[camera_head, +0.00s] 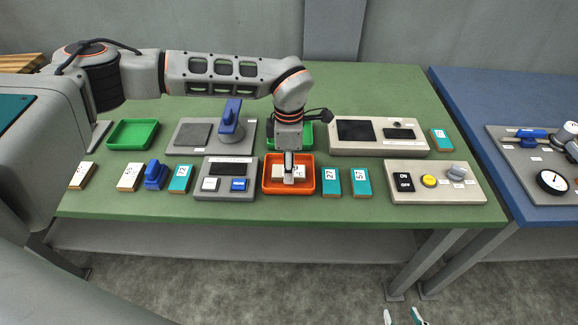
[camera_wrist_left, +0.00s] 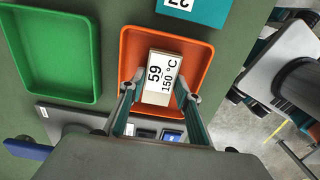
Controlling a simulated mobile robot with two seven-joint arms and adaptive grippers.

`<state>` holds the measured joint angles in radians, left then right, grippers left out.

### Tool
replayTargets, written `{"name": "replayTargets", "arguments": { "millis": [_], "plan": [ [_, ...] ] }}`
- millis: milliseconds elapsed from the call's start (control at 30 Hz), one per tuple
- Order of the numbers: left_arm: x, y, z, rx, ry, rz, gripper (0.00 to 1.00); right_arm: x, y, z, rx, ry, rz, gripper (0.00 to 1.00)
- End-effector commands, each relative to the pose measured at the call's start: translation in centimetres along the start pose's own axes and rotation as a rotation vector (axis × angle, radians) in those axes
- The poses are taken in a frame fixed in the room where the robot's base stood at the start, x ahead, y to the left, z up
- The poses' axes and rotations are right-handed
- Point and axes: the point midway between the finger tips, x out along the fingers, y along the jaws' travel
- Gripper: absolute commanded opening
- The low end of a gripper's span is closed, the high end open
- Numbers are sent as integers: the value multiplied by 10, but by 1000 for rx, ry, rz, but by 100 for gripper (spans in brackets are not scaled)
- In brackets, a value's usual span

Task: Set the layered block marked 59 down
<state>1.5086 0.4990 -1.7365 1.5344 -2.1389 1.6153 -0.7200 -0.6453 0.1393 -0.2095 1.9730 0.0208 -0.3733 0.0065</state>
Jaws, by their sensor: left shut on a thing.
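The layered block marked 59 (camera_wrist_left: 159,75), with a white "59 150 °C" label and pale sides, is between the fingers of my left gripper (camera_head: 289,180). That gripper points down into the orange tray (camera_head: 266,187) and is shut on the block. In the left wrist view the left gripper (camera_wrist_left: 159,92) has one finger on each side of the block, and the block lies within the rim of the orange tray (camera_wrist_left: 203,52). I cannot tell whether it touches the tray floor. My right gripper (camera_head: 402,317) shows only its fingertips at the bottom edge, apart and empty.
Teal blocks marked 27 (camera_head: 331,182) and 57 (camera_head: 361,182) stand right of the orange tray. A grey control box (camera_head: 226,193) is close on its left. A green tray (camera_head: 305,140) is behind it, and a switch panel (camera_head: 434,196) is further right.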

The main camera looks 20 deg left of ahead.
Motion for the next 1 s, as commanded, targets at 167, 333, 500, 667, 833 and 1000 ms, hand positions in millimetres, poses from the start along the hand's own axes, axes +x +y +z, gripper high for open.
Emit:
{"name": "replayTargets", "arguments": {
  "millis": [167,333,500,667,833,1000],
  "plan": [
    [2,0,0,0,1,-1,49,0,0,0,0,1,0,40],
    [2,0,0,0,1,-1,49,0,0,0,0,1,1,40],
    [-1,0,0,0,0,0,49,0,1,-1,0,2,1,40],
    [-20,1,0,0,-1,3,49,0,1,-3,1,4,1,40],
    [-55,1,0,0,-1,4,49,-1,1,-5,2,6,0,40],
    [-88,1,0,0,-1,3,49,-2,0,-5,4,5,-1,40]
  ]
}}
